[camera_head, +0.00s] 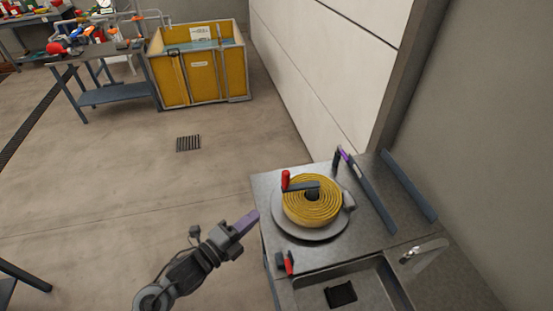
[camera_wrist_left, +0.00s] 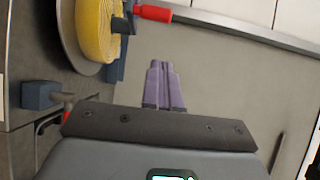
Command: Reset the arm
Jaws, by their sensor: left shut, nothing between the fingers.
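My left gripper (camera_head: 248,222) has purple fingers and is at the left edge of the metal counter, apart from the things on it. In the left wrist view its two fingers (camera_wrist_left: 164,66) lie together, shut, with nothing between them. A yellow coiled hose (camera_head: 326,204) sits on a round grey plate (camera_head: 300,236) on the counter, with a crank with a red handle (camera_head: 285,180) across its top. The coil (camera_wrist_left: 95,30) and red handle (camera_wrist_left: 153,13) also show in the left wrist view. My right gripper cannot be made out in either view.
The counter (camera_head: 268,178) holds a sink (camera_head: 375,285) with a tap (camera_head: 425,250), a small red-handled part (camera_head: 288,263) and dark rails (camera_head: 408,186). A yellow bin (camera_head: 200,75) and a workbench (camera_head: 100,50) stand at the back left. The floor between is clear.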

